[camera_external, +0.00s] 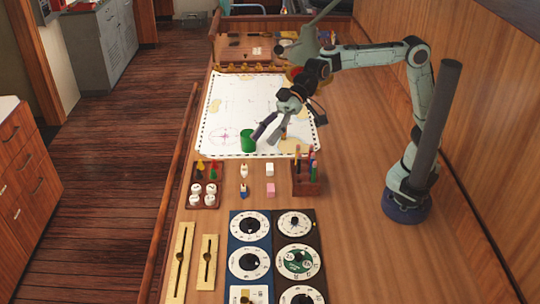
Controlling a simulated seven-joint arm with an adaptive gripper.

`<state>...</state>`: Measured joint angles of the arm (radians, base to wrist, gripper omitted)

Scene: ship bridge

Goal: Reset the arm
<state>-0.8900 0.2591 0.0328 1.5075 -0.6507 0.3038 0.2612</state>
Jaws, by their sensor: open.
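My arm reaches left from its base on the right side of the wooden table. My gripper (266,136) is open and points down over the lower part of the white chart (228,96). Nothing shows between its fingers. A green cylinder (248,141) stands on the chart just left of the fingers, apart from them as far as I can tell. Part of the chart behind the gripper is hidden.
A wooden holder with pens (307,181) stands below right of the gripper. A tray with white round pieces (205,194) is at the left. Small blocks (270,189) lie between them. Dial panels (274,258) and brass sliders (180,262) fill the front. The table's right front is clear.

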